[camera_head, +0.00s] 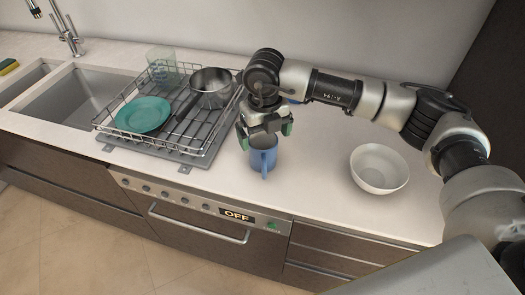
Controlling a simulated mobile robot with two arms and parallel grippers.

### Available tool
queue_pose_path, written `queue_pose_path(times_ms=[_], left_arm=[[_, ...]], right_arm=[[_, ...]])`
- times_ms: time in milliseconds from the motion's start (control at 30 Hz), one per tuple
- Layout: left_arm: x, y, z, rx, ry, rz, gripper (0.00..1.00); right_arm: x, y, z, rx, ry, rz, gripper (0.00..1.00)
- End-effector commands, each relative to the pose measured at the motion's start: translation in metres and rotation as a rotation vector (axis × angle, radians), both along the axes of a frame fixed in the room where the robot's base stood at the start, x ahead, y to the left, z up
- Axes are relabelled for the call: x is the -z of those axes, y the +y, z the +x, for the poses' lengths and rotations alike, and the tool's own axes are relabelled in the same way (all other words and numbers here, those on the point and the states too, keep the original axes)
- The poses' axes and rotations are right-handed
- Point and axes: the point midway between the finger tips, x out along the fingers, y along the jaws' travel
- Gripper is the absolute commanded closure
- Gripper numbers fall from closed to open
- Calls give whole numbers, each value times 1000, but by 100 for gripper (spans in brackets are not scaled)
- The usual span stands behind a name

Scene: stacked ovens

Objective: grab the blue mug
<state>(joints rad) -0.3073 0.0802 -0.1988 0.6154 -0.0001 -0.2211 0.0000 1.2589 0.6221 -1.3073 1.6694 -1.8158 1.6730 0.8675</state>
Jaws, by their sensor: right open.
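My left gripper is not in view.
A wire dish rack (193,142) with a teal plate (143,115), a pan (211,86) and a clear glass (162,64) stands left of the mug. A white bowl (379,168) is to the right. A sink (85,92) is at far left. Counter between mug and bowl is clear.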

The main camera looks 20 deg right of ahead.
Motion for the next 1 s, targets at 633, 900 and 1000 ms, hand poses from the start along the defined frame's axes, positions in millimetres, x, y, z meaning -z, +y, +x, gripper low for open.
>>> queue_pose_path(times_ms=[633,900,1000], left_arm=[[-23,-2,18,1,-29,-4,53],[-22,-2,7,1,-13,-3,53],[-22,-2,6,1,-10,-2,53]], right_arm=[[61,1,-3,-3,-2,3,0],[61,1,-3,-3,-2,3,20],[61,1,-3,-3,-2,3,35]])
